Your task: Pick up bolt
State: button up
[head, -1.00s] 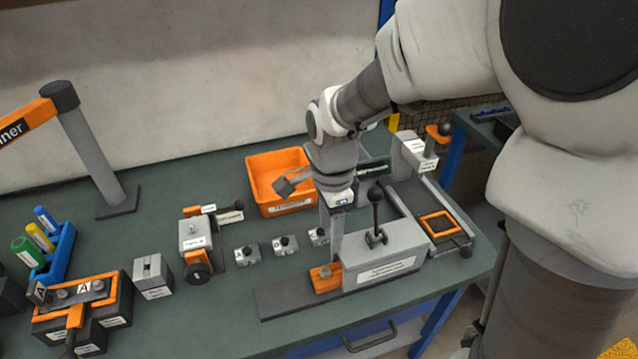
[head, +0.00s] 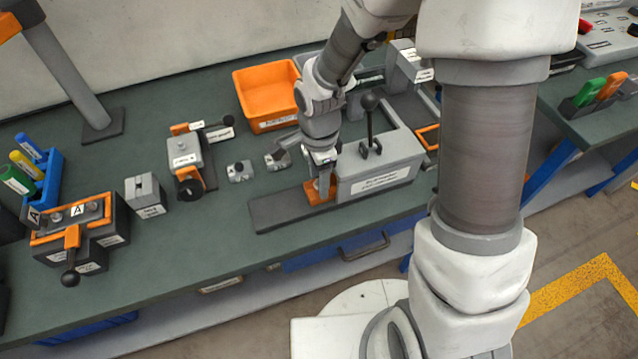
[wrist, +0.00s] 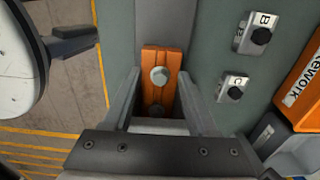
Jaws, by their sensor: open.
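A bolt with a round grey head (wrist: 159,75) stands in an orange block (wrist: 173,62) in the wrist view. A second, darker round head shows lower on the block, close to my gripper's palm. My gripper (wrist: 160,84) is open, with one finger on each side of the orange block and nothing held; I cannot tell whether the fingers touch it. In the head view, my gripper (head: 319,186) is right at the orange block (head: 313,196), beside the grey fixture (head: 380,173), and mostly hides the bolt.
A fixture with an upright black-knobbed lever (head: 369,120) stands close right of my gripper. Small blocks marked B (wrist: 243,32) and C (wrist: 226,88) carry black heads. An orange bin (head: 265,112) stands behind. The table's front edge is near.

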grip_shut()
dwell(0.4)
